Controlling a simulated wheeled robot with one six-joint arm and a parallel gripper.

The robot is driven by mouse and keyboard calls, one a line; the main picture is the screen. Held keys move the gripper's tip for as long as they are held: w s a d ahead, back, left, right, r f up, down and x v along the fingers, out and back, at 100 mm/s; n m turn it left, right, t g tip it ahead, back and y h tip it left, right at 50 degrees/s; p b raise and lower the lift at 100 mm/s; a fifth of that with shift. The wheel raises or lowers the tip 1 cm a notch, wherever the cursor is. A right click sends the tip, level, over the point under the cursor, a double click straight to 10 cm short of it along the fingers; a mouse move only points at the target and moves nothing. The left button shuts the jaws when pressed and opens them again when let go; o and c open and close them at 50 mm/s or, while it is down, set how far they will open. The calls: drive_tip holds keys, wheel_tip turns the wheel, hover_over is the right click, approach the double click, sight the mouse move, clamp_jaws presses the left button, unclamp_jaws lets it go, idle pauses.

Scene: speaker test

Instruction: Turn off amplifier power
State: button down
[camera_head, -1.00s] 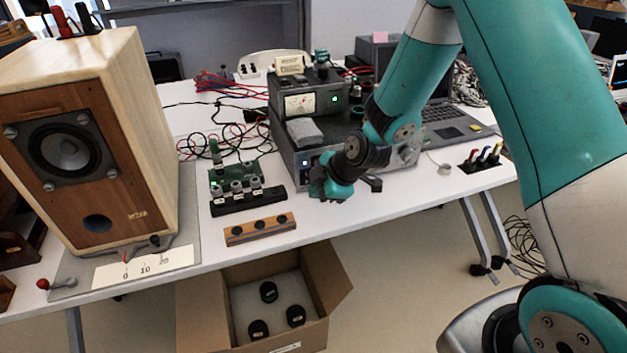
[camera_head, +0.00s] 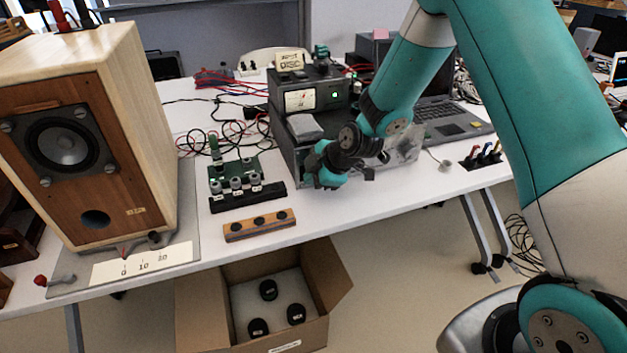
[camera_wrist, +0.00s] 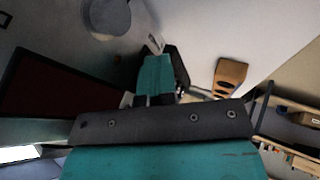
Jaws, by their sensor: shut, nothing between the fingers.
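The amplifier (camera_head: 285,142) is a dark grey box near the middle of the table in the head view. My teal and black gripper (camera_head: 320,172) is shut and empty, close in front of the amplifier's front panel. It hides the lower part of the panel, so its power switch cannot be seen. I cannot tell whether the fingers touch the panel. In the wrist view, my gripper's teal and dark parts (camera_wrist: 158,80) fill the middle, and no switch can be made out.
A wooden speaker (camera_head: 150,120) stands at the left. A green circuit board (camera_head: 243,171) and a wooden strip with dark knobs (camera_head: 258,226) lie left of my gripper. A laptop (camera_head: 455,130) is at the right. A cardboard box (camera_head: 335,275) is below the table's front edge.

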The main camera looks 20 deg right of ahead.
drive_tip(key=shift+r, duration=0.15)
drive_tip(key=shift+r+p, duration=0.5)
drive_tip(key=shift+r, duration=0.25)
drive_tip(key=s, duration=0.4)
drive_tip(key=shift+s+d+r, duration=0.1)
drive_tip(key=shift+s+r, duration=0.05)
drive_tip(key=shift+r, duration=0.2)
drive_tip(key=v, duration=0.9)
drive_tip(key=shift+r+b, duration=0.3)
drive_tip(key=shift+r, duration=0.1)
drive_tip(key=shift+d, duration=0.1)
